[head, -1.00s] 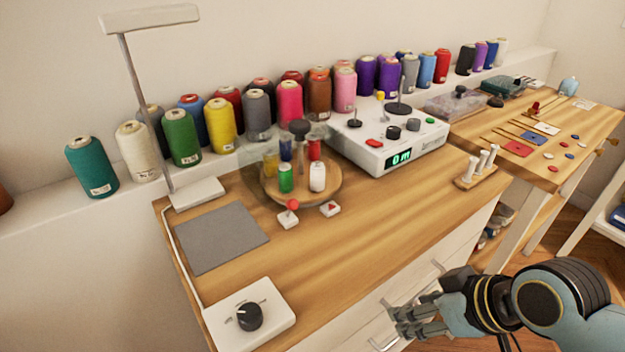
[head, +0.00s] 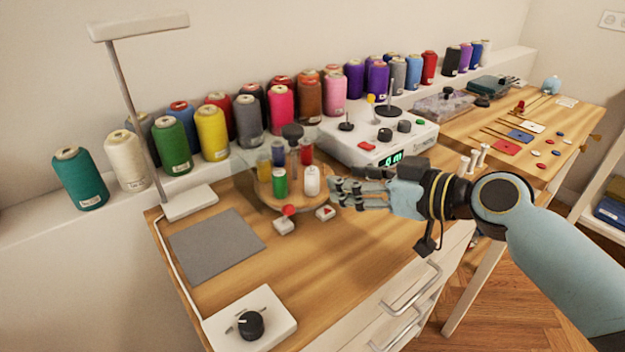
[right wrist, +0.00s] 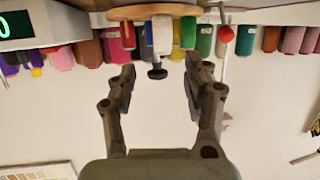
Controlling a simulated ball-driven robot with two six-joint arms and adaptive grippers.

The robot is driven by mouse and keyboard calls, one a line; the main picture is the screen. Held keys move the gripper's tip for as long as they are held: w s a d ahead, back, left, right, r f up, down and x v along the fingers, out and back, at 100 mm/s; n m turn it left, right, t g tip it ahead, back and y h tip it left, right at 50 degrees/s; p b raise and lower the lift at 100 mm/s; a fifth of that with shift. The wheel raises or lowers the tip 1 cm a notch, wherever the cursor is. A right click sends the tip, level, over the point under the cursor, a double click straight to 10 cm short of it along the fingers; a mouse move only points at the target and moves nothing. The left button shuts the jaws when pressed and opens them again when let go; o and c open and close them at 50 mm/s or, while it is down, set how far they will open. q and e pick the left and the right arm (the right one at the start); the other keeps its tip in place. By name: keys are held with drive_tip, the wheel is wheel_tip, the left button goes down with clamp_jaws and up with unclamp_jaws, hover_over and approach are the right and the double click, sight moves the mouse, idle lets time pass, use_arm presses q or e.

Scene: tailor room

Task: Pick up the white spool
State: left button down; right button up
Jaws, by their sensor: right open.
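The small white spool (head: 312,181) stands upright on the round wooden carousel (head: 262,196), at its right front. In the right wrist view, which looks upside down, the white spool (right wrist: 162,36) shows ahead, between the two fingers. My right gripper (head: 338,190) is open and empty, just right of the white spool, its fingertips close to it. It also shows in the right wrist view (right wrist: 160,66). Whether the fingers touch the spool cannot be told. My left gripper is not in view.
A green spool (head: 280,183) stands left of the white one, with red (head: 306,152), blue and yellow spools behind. A red-knobbed lever (head: 287,213) and a red-marked button (head: 326,213) sit in front. A white machine (head: 378,145) stands behind my gripper.

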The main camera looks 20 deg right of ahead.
sight(317, 172)
drive_tip(key=x, duration=0.3)
drive_tip(key=shift+w+a+f, duration=0.1)
drive_tip(key=shift+w+a, duration=0.1)
drive_tip(key=shift+a, duration=0.05)
drive_tip(key=x, duration=0.3)
drive_tip(key=p+x, duration=0.1)
drive_tip(key=shift+w+a+r, duration=0.2)
drive_tip(key=shift+a+r, duration=0.05)
drive_tip(key=shift+w+a+f, duration=0.15)
drive_tip(key=shift+w+f, duration=0.05)
drive_tip(key=shift+w, duration=0.15)
drive_tip(key=c, duration=1)
